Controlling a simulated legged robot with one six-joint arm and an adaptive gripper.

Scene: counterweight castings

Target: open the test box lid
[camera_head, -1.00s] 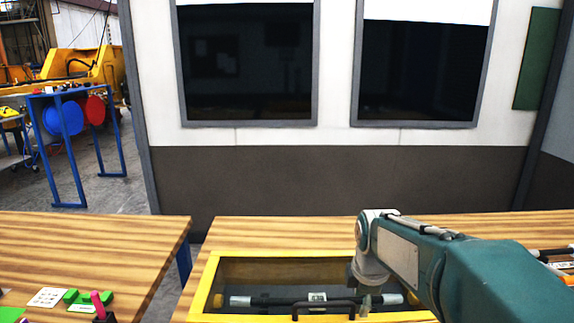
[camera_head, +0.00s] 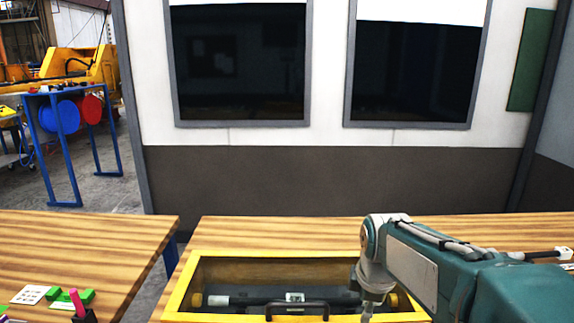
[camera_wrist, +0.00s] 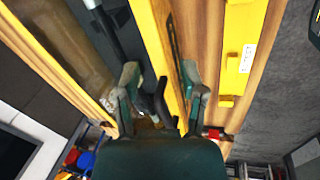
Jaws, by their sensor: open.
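The test box (camera_head: 183,290) stands on the wooden table, with a yellow frame and a see-through lid (camera_head: 270,270) that looks shut. A dark bar handle (camera_head: 297,305) sits at its front edge. Through the lid I see a dark rod with a white label. My gripper (camera_wrist: 160,72) is open and empty. In the head view it is low, right of the handle, its fingertips not clear. In the wrist view the fingers straddle the yellow front edge (camera_wrist: 155,40), and the dark handle (camera_wrist: 158,108) shows between them, nearer the left finger. I cannot tell whether they touch it.
A second wooden table (camera_head: 80,250) at the left holds white cards (camera_head: 30,294), green pieces and a pink-handled item. A gap separates the two tables. A yellow part with a white label (camera_wrist: 248,58) shows at the right in the wrist view. Bare tabletop lies behind the box.

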